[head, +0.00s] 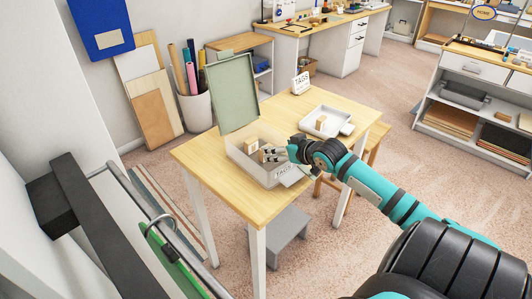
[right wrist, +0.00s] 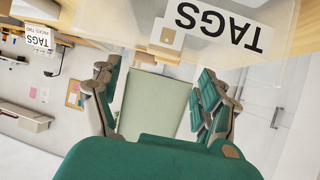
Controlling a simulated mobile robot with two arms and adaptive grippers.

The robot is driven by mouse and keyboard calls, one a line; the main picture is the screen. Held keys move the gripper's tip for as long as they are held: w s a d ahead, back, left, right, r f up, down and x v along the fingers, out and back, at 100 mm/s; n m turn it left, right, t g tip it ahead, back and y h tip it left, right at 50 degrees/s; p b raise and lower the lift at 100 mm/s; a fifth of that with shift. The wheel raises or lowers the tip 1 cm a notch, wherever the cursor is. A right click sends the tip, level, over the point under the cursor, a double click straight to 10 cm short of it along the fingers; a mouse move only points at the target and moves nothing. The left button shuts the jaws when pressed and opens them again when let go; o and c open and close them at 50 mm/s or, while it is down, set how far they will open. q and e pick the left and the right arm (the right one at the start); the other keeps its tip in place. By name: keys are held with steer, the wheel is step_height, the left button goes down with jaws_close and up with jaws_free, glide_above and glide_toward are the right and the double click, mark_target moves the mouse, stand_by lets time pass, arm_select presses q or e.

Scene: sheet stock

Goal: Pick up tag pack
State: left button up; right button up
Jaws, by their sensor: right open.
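A small tan tag pack (head: 250,146) stands in a clear-walled bin (head: 240,160) marked TAGS on the wooden table. The bin's grey-green lid (head: 233,92) is raised behind it. My right gripper (head: 268,156) is at the bin, just right of the pack, with its fingers apart and empty. In the right wrist view the gripper (right wrist: 155,80) is open, the pack (right wrist: 168,37) shows at the top, beyond the fingertips, beside the TAGS label (right wrist: 222,24), and the lid (right wrist: 155,100) fills the gap between the fingers. My left gripper is not in view.
A white tray (head: 343,114) with another tan pack (head: 321,122) lies right of the bin. A TAGS sign (head: 301,83) stands at the table's back edge. A grey step stool (head: 283,235) is below the table. The table's front left is clear.

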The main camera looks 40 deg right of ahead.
steer(key=p+x, duration=0.1)
steer(key=x, duration=0.6)
steer(key=shift+w+a+f, duration=0.1)
steer(key=shift+a+f, duration=0.05)
steer(key=shift+f, duration=0.1)
steer(key=shift+c, duration=0.9)
steer(key=c, duration=0.9)
